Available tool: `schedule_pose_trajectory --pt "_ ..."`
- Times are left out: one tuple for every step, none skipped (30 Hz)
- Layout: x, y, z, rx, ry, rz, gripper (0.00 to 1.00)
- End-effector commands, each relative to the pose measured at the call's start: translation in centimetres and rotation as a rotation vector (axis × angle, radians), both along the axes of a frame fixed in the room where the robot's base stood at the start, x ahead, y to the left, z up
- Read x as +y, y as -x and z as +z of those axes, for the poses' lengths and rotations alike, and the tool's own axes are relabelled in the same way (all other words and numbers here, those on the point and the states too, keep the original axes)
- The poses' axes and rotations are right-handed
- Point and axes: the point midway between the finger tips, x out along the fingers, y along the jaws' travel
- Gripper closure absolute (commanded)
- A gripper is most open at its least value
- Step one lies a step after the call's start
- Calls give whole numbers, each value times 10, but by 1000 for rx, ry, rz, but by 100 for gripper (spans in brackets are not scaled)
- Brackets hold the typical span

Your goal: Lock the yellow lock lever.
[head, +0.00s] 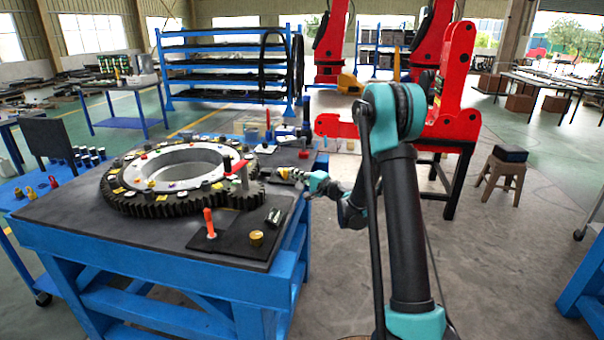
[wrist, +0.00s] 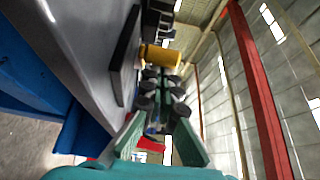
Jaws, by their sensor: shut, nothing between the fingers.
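A yellow cylindrical part (wrist: 160,57) shows in the wrist view, just beyond my fingertips, with dark blocks around it. I cannot tell whether it is the lock lever, or whether my fingers touch it. My gripper (head: 285,173) is at the right edge of the workbench in the head view, pointing left toward the big gear ring. In the wrist view my gripper (wrist: 161,76) is shut and empty. A small yellow knob (head: 256,238) stands on the dark front-right part of the bench top. The lever's position is not clear in either view.
The dark gear ring (head: 148,205) with a pale inner ring fills the bench. A red-handled post (head: 240,172) and an orange-red lever (head: 209,222) stand near its right side. A red crane stand (head: 452,110) is behind my arm. The floor right of the bench is open.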

Motion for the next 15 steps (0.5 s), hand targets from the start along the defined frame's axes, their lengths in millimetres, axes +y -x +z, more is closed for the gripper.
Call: schedule_pose_trajectory --pt "2 1 0 0 0 1 100" --pt "2 1 0 0 0 1 100" --pt "3 2 0 0 0 1 100" --pt "4 2 0 0 0 1 100" --pt "4 3 0 0 0 0 100" --pt "5 3 0 0 0 0 100" --pt "6 3 0 0 0 1 100" --pt "7 4 0 0 0 1 100" --pt "8 4 0 0 0 2 100" --pt "9 5 0 0 0 3 100" --pt "9 5 0 0 0 4 100" --pt "10 6 0 0 0 5 100" --pt "11 6 0 0 0 6 100" --pt "12 7 0 0 0 7 100" --pt "13 7 0 0 0 9 100"
